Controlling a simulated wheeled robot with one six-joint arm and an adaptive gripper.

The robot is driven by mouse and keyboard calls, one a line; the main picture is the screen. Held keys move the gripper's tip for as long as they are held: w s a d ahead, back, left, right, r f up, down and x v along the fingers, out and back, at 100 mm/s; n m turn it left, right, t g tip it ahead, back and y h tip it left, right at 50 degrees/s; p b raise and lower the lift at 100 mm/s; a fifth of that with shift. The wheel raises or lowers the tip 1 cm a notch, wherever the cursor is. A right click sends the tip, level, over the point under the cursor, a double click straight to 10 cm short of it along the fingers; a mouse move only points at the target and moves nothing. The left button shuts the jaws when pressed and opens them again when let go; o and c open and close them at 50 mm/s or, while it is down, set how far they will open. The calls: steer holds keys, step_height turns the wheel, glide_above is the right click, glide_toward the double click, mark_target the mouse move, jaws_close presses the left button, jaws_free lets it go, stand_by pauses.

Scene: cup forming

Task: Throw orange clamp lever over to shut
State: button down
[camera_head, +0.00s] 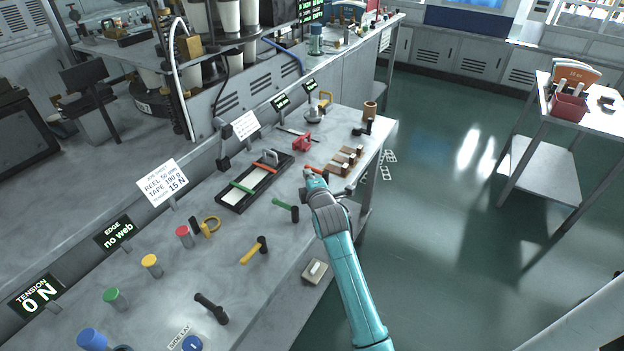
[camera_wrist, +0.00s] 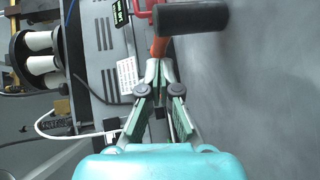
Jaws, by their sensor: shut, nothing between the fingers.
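My gripper (camera_head: 312,174) is to the right of the tray, apart from the orange bar. In the wrist view my gripper (camera_wrist: 161,70) is shut and empty.
A red tool (camera_head: 302,142) and a wooden rack (camera_head: 345,160) stand near my gripper. Bare bench top lies left of the yellow hammer.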

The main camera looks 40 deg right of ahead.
steer(key=v, duration=1.1)
steer(key=shift+a, duration=0.1)
